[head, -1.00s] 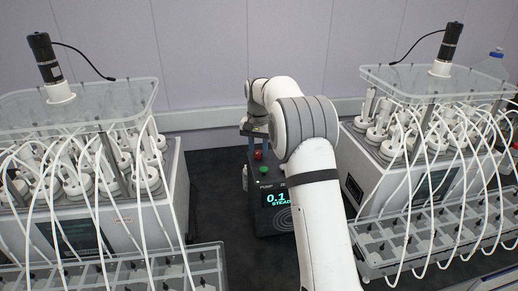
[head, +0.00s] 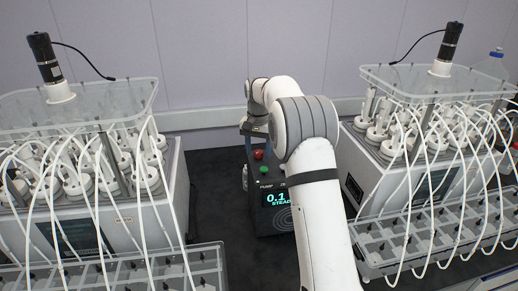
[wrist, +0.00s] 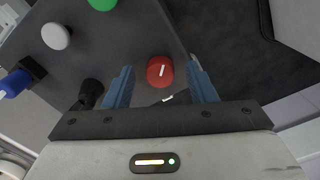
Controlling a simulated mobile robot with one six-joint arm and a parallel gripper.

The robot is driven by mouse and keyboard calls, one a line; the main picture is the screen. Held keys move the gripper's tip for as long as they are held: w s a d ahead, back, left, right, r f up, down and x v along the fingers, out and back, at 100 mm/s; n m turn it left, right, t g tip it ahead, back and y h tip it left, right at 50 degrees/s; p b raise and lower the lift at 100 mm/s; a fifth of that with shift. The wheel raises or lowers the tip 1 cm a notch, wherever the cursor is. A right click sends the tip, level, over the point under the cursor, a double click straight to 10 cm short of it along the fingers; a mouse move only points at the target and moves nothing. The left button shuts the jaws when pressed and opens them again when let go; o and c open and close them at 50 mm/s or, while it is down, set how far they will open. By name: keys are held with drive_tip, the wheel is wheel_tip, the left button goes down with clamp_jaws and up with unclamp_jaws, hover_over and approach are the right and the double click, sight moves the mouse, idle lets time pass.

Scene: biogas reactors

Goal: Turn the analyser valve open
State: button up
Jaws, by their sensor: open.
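A red round knob (wrist: 160,71) with a white pointer line, which looks like the analyser valve, stands on the dark top of the analyser box. It also shows in the head view (head: 258,154), behind a green button (head: 264,169). My gripper (wrist: 160,68) is open, with one blue finger on each side of the knob. A short white mark lies on the panel beside the knob. In the head view my arm hides part of the box.
The box's front display (head: 279,197) reads 0.1 and partly hidden text. The wrist view shows a white button (wrist: 56,36) and a blue fitting (wrist: 14,83). Reactor units with many white tubes stand left (head: 120,222) and right (head: 400,185). Dark bench surface lies between them.

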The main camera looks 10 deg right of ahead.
sight(258, 152)
drive_tip(key=shift+r, duration=0.1)
wheel_tip(258, 152, up, 7)
drive_tip(key=shift+b, duration=0.6)
drive_tip(key=shift+r, duration=0.35)
